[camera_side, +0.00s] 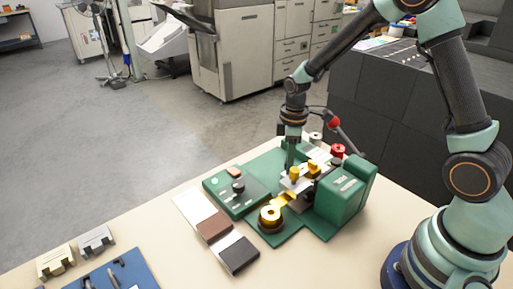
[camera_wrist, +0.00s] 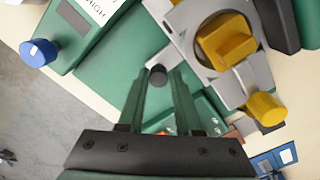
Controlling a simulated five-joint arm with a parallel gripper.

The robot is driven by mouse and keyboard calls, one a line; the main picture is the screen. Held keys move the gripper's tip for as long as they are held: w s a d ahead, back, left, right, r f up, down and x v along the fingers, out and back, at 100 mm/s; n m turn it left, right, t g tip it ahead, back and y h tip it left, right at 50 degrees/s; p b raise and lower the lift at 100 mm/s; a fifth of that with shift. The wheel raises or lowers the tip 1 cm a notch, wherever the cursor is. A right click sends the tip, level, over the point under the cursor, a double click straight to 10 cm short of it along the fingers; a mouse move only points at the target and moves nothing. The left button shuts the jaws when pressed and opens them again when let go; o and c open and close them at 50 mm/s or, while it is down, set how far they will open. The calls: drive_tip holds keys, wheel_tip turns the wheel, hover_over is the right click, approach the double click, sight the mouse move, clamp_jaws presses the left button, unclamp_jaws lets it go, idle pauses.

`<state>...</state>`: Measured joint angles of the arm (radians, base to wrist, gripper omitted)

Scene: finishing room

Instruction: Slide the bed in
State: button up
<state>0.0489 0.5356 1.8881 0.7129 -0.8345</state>
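A green machine base (camera_side: 292,228) stands on the table, with a grey metal bed (camera_side: 289,184) carrying yellow knobs near its middle. The bed fills the upper right of the wrist view (camera_wrist: 199,17), with a large yellow knob (camera_wrist: 226,42) and a smaller yellow knob (camera_wrist: 265,109). My gripper (camera_side: 290,168) points down at the far side of the bed. In the wrist view its two green fingers (camera_wrist: 159,74) stand apart, with a small dark round knob (camera_wrist: 157,76) between their tips. I cannot tell whether they press on it.
A green housing (camera_side: 340,203) stands right of the bed. A brass roll (camera_side: 270,215) sits in front, and a red knob (camera_side: 338,151) behind. A blue tray (camera_side: 122,270) is front left.

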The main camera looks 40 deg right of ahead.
drive_tip(key=shift+o, duration=1.4)
drive_tip(key=shift+s, duration=0.1)
wheel_tip(320, 180, up, 12)
drive_tip(key=s+a+r+m+t, duration=0.2)
drive_tip(key=s+r+m+t, duration=0.3)
drive_tip(key=s+r+m, duration=0.3)
drive_tip(key=s+m, duration=0.1)
drive_tip(key=s, duration=0.3)
drive_tip(key=shift+t, duration=0.3)
